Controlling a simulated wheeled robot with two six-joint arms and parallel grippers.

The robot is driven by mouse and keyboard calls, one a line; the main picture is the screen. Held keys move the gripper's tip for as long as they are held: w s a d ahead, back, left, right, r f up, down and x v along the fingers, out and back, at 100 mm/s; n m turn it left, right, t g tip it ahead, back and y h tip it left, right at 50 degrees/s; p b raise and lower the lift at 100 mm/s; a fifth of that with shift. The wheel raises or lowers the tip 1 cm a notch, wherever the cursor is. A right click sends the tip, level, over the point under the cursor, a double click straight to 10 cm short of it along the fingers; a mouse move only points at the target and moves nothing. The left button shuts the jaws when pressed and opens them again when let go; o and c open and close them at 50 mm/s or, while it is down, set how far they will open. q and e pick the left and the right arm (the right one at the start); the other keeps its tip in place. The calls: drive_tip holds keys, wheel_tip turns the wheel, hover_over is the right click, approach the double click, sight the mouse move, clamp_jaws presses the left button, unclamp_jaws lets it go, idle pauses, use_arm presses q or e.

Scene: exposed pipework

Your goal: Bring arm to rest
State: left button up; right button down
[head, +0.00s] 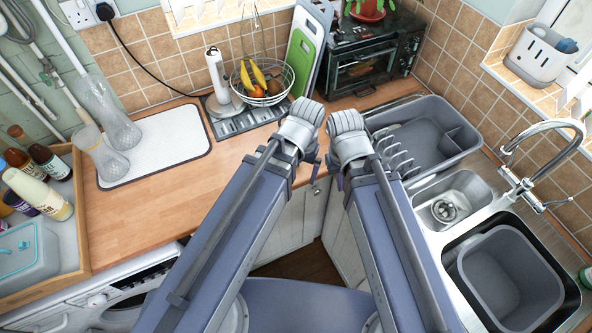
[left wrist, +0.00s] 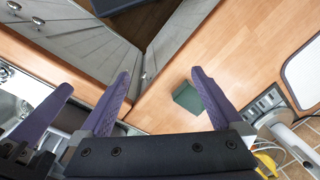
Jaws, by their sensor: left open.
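Both of my arms reach forward from the bottom of the head view, over the front edge of the wooden worktop. The end of my left arm (head: 302,128) and the end of my right arm (head: 347,135) are close side by side. The fingers are mostly hidden behind the arm ends there. In the left wrist view my left gripper (left wrist: 161,73) has its two purple fingers spread apart, with nothing held. Another purple finger (left wrist: 48,112) at the left looks like my right gripper; its opening does not show.
A small green block (left wrist: 187,97) lies on the worktop (head: 150,215) below the left gripper. A wire fruit basket (head: 262,85), black toaster oven (head: 372,55), grey dish rack (head: 428,135) and steel sink (head: 470,207) surround the arms. Glass vases (head: 105,155) stand left.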

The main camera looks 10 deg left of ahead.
use_arm(q)
drive_tip(key=shift+s+d+m, duration=0.15)
drive_tip(key=shift+s+m, duration=0.55)
drive_tip(key=shift+s, duration=0.25)
wheel_tip(320, 180, down, 7)
drive_tip(key=b, duration=0.7)
